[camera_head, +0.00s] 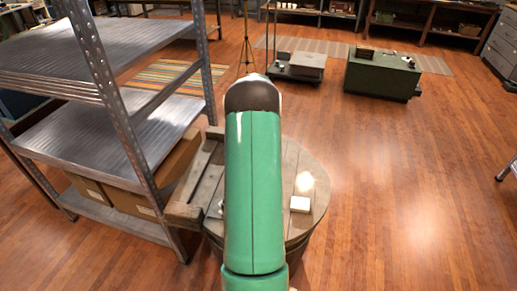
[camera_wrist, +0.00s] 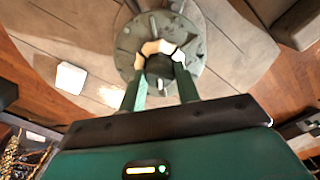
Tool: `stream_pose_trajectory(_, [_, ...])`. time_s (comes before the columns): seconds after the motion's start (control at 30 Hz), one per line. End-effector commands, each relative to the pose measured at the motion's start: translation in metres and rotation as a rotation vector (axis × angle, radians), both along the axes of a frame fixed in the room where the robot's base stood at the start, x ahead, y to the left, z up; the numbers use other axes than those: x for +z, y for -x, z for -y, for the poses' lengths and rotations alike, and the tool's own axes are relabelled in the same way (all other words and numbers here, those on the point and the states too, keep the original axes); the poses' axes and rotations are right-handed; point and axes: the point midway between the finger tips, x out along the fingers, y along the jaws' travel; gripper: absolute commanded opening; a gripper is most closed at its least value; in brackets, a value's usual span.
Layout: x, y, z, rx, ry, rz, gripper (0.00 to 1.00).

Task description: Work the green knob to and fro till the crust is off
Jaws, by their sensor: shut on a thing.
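In the wrist view the knob (camera_wrist: 159,70), dark grey-green, stands on a round grey-green plate (camera_wrist: 128,42) with raised ribs and studs. My gripper (camera_wrist: 161,52) is shut on the knob, its two green fingers reaching in from either side with pale tips against it. The crust cannot be told apart from the marks on the plate. In the head view my green arm hides the knob, the plate and my gripper.
The plate rests on a round wooden barrel top (camera_head: 318,177). A small white block (camera_head: 300,204) lies on it, also seen in the wrist view (camera_wrist: 71,77). A metal shelf rack (camera_head: 103,130) stands close on the left.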

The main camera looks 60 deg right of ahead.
Motion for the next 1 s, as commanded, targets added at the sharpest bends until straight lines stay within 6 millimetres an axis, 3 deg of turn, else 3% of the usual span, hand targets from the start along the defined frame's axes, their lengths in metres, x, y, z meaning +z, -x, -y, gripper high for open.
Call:
stream_pose_trajectory(0.67, [0.0006, -0.0004, 0.0003, -0.075, 0.001, 0.0, 0.09])
stream_pose_trajectory(0.7, [0.0005, -0.0004, 0.0003, -0.075, 0.001, 0.0, 0.36])
stream_pose_trajectory(0.8, [0.0004, -0.0004, 0.0002, -0.075, 0.0, 0.001, 0.54])
stream_pose_trajectory(1.0, [0.0001, -0.0002, 0.0001, -0.074, 0.0, 0.0, 0.54])
